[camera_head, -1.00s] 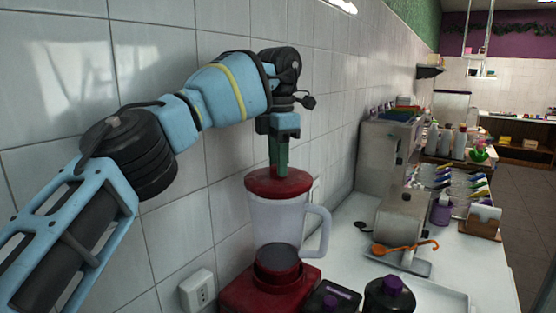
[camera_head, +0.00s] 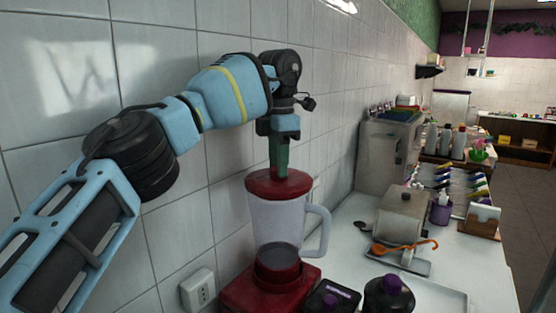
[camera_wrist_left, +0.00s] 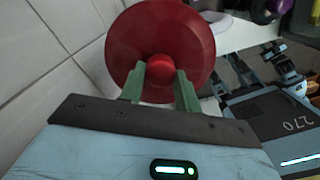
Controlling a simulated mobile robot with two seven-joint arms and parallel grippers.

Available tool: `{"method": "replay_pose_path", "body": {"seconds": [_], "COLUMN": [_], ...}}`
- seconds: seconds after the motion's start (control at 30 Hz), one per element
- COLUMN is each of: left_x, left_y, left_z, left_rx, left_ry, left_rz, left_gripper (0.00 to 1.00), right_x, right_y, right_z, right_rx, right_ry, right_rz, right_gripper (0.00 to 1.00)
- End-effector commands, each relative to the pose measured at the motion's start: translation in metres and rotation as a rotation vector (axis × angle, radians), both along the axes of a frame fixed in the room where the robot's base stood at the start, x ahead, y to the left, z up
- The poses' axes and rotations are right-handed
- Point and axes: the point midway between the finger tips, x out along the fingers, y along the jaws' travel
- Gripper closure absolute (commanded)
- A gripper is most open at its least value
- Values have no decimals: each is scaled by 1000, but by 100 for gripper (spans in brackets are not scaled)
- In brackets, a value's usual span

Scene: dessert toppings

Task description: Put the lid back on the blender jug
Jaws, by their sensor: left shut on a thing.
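The red lid (camera_head: 279,183) is at the top of the blender jug (camera_head: 277,219), which stands upright on its red base (camera_head: 268,288). The jug is pale and translucent, with a handle on its right. My left gripper (camera_head: 279,172) points down from above and is shut on the lid's knob. In the left wrist view the green fingers (camera_wrist_left: 161,80) hold the round red knob at the middle of the lid (camera_wrist_left: 135,40). The lid hides the jug's rim, so I cannot tell if it is fully seated.
A tiled wall (camera_head: 60,110) is close behind the blender. Two dark purple-topped containers (camera_head: 389,294) stand in front of it to the right.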

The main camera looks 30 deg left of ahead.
Motion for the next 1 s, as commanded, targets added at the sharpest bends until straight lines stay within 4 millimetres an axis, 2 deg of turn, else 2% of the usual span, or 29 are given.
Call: {"method": "replay_pose_path", "body": {"seconds": [0.93,0.97,1.0], "left_x": [0,0,0], "left_y": [0,0,0], "left_z": [0,0,0], "left_rx": [0,0,-1], "left_ry": [0,0,-1], "left_rz": [0,0,0], "left_gripper": [91,64,58], "right_x": [1,1,1], "right_y": [0,0,0], "right_z": [1,1,1], "right_rx": [0,0,0], "right_ry": [-2,-2,-2], "right_rz": [-1,-1,-1], "right_gripper": [64,64,64]}}
